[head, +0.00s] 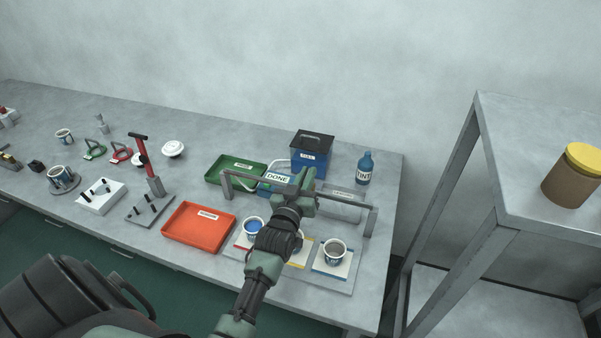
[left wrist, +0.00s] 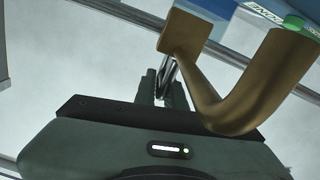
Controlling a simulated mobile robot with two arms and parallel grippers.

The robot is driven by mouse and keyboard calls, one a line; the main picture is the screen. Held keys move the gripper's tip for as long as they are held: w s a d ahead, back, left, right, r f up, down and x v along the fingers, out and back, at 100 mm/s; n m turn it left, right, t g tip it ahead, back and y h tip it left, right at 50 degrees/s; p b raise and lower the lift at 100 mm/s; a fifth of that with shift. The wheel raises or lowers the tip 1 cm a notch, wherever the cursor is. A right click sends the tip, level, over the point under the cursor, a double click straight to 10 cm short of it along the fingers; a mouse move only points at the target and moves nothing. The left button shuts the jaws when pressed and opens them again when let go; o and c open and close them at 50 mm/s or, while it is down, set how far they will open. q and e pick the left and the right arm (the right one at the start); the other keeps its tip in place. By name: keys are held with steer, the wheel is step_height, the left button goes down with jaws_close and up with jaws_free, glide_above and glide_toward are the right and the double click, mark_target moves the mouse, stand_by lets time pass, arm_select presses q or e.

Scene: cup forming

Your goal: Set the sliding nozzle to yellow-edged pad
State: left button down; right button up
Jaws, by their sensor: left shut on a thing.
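My left gripper (head: 304,181) is at the middle of the grey overhead rail (head: 345,200), shut on the sliding nozzle. In the left wrist view its fingers (left wrist: 164,84) meet at the brass nozzle (left wrist: 232,108), a block with a bent spout. In the head view my arm hides the nozzle, so its exact alignment with a pad cannot be told. The yellow-edged pad (head: 296,266) lies in the middle, partly behind my arm, with a mostly hidden cup. The red-edged pad (head: 240,243) holds a cup with blue contents (head: 254,227). The blue-edged pad (head: 330,274) holds another cup (head: 335,250).
An orange tray (head: 198,228), a green tray (head: 235,170), a blue bin (head: 311,153) and a blue TINT bottle (head: 364,168) stand around the rail. Tools and cups fill the left of the bench. A metal shelf (head: 545,215) with a yellow-lidded jar (head: 572,178) stands at right.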

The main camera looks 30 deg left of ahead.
arm_select(q)
steer(key=shift+d, duration=0.1)
steer(key=c, duration=1.5)
jaws_free()
arm_select(e)
steer(key=shift+s, duration=0.15)
